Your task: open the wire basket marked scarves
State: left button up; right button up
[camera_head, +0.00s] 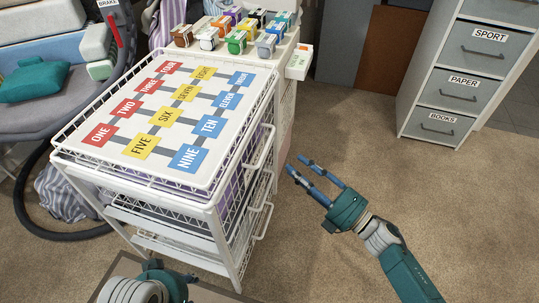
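A white wire basket unit (222,226) stands left of centre, with baskets stacked under its top. An upper handle (262,150) and a lower handle (263,221) show on its right-hand side. The baskets look pushed in, and purple cloth shows through the upper mesh. I see no scarves label in this view. My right gripper (296,164) is open and empty, to the right of the handles and apart from them, its fingers pointing up-left. My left gripper (166,282) is at the bottom edge near the unit's front; its fingers cannot be made out.
A board with numbered word cards (172,115) lies on the unit's top. Several small coloured boxes (237,42) stand behind it. A grey drawer cabinet (455,95) is at the upper right. A black hose (45,220) curves at the left.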

aim_at(266, 146)
jog(key=shift+n+y, duration=0.3)
jog(key=shift+n, duration=0.2)
jog(key=x, duration=0.5)
jog(key=b+x, duration=0.1)
jog(key=x, duration=0.5)
jog(key=shift+s+a+r, duration=0.2)
jog(key=shift+a, duration=0.1)
pick_arm(q)
jog(key=w, duration=0.1)
jog(key=w+r+t, duration=0.1)
jog(key=w+d+t, duration=0.1)
jog(key=w, duration=0.1)
jog(key=shift+d+r, duration=0.1)
jog(key=shift+r, duration=0.1)
pick_arm(e)
grip_shut()
